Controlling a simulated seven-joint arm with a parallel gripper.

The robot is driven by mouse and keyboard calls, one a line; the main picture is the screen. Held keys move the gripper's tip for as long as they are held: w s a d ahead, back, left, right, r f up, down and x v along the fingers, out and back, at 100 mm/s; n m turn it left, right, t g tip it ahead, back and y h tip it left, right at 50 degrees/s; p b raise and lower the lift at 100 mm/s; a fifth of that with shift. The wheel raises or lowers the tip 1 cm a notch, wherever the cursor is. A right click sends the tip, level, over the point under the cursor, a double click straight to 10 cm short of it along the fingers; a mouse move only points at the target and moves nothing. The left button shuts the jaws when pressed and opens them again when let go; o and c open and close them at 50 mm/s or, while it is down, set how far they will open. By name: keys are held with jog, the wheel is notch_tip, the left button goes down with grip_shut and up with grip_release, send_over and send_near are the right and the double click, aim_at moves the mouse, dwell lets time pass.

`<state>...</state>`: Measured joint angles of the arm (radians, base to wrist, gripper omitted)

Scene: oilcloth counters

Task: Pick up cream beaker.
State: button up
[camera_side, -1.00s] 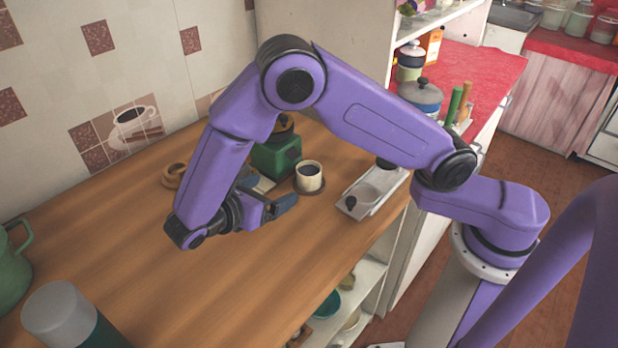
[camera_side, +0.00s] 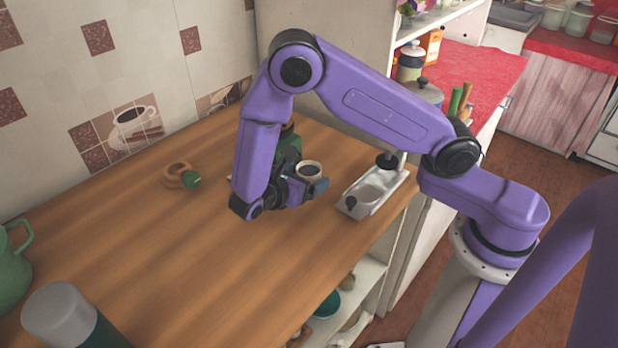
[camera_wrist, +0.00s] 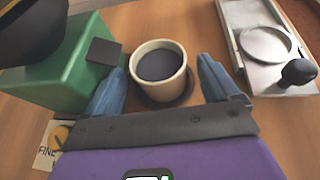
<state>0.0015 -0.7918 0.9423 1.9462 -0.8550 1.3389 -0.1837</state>
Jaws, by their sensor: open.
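The cream beaker (camera_side: 309,169) holds a dark liquid and stands upright on a dark round coaster (camera_wrist: 168,103). In the wrist view the cream beaker (camera_wrist: 159,70) is just ahead of my gripper (camera_wrist: 166,88), centred between the two blue fingers. My gripper is open, with one finger close to each side of the beaker; I cannot tell whether they touch it. In the side view my gripper (camera_side: 303,188) is at the beaker and hides its lower part.
A green grinder-like box (camera_wrist: 62,75) stands close on the left of the beaker. A metal tray (camera_wrist: 262,50) with a black-knobbed tool (camera_wrist: 297,73) lies to the right. A wooden ring-shaped item (camera_side: 177,174) sits farther back.

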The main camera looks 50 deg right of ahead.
jog(key=shift+d+f, duration=0.15)
jog(key=shift+d, duration=0.2)
jog(key=c, duration=1.2)
